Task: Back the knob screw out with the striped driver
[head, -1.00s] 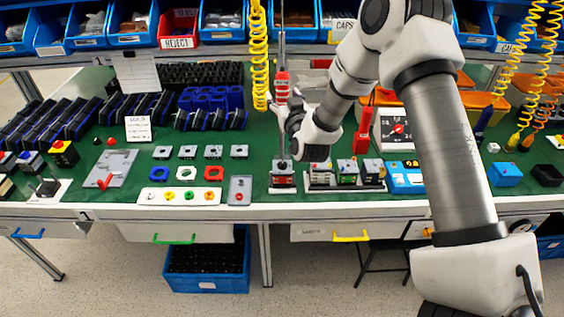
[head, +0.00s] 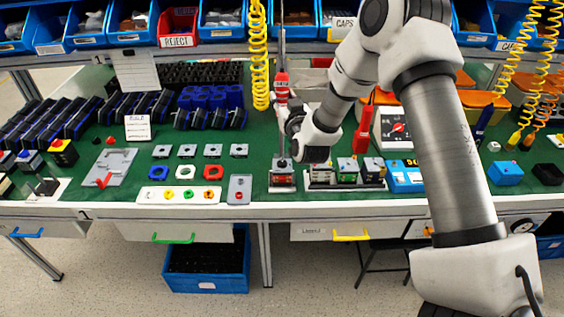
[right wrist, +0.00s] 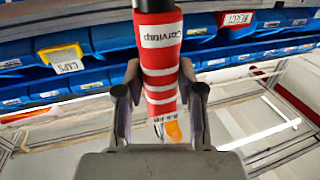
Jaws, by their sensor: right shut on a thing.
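The striped driver (head: 282,84) is red with white bands and stands upright above the switch station at the bench's middle. It hangs in line with a grey cable or rod from above. My right gripper (head: 284,104) is shut on its handle. In the right wrist view the driver (right wrist: 160,60) sits between the two fingers of the gripper (right wrist: 160,100). The driver's thin shaft runs down to a rotary switch (head: 282,181) in a grey holder. The knob and its screw are too small to make out, and I cannot tell whether the tip touches. My left gripper is out of view.
A yellow coiled hose (head: 259,60) hangs just left of the driver. A rack of switch blocks (head: 345,174) stands close on the right, and a grey plate (head: 239,189) lies on the left. Bins (head: 222,18) line the back shelf.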

